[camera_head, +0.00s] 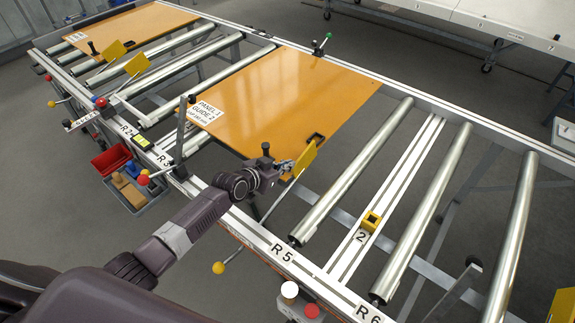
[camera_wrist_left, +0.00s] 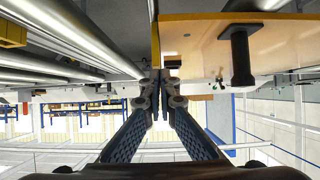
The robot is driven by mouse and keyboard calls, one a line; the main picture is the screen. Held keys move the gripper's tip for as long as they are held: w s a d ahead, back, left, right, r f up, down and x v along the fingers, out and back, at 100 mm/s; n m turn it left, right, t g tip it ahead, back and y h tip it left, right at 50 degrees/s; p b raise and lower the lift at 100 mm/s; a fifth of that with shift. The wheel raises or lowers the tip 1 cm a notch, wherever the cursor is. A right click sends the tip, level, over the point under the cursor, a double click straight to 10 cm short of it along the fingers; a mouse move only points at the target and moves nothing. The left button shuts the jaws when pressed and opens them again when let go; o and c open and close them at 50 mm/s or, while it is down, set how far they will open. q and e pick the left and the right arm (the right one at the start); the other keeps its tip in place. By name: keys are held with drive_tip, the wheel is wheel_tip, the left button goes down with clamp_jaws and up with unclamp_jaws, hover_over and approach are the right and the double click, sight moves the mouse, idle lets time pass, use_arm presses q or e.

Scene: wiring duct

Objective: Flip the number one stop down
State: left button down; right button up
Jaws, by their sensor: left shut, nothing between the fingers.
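My left gripper (camera_head: 287,167) is shut and empty, close beside an upright yellow stop plate (camera_head: 303,158) at the front right edge of the orange panel. I cannot read a number on this plate. In the left wrist view, the closed fingertips (camera_wrist_left: 161,78) are just below a thin yellow edge (camera_wrist_left: 155,42), probably this plate seen edge-on. I cannot tell whether they touch. A small yellow stop (camera_head: 371,221) marked 2 lies low on the rail between the rollers. My right gripper is in neither view.
The orange panel (camera_head: 290,95), labelled Panel 1 Guide 2, lies on the rollers. A black handle (camera_wrist_left: 240,57) stands out from it in the left wrist view. A lever with a yellow knob (camera_head: 218,268) sticks out in front of the frame. Bare rollers (camera_head: 430,205) are at right.

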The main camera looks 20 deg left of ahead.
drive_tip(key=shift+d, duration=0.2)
use_arm(q)
drive_tip(key=shift+w+d+f+g+y+b, duration=0.2)
drive_tip(key=shift+w+f+g, duration=0.1)
drive_tip(key=shift+w+f, duration=0.25)
drive_tip(key=shift+w+d+f+g+y+b, duration=0.15)
drive_tip(key=shift+w+f+g, duration=0.2)
drive_tip(key=shift+f, duration=0.4)
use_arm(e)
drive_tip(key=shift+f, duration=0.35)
use_arm(q)
drive_tip(key=shift+s+r, duration=0.1)
drive_tip(key=shift+r+p, duration=0.4)
drive_tip(key=w+r+p+v, duration=0.1)
drive_tip(key=p+v, duration=0.1)
drive_tip(key=v, duration=1)
drive_tip(key=shift+r, duration=0.4)
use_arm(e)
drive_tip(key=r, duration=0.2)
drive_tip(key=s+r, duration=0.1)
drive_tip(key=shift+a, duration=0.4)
use_arm(q)
drive_tip(key=shift+s, duration=0.1)
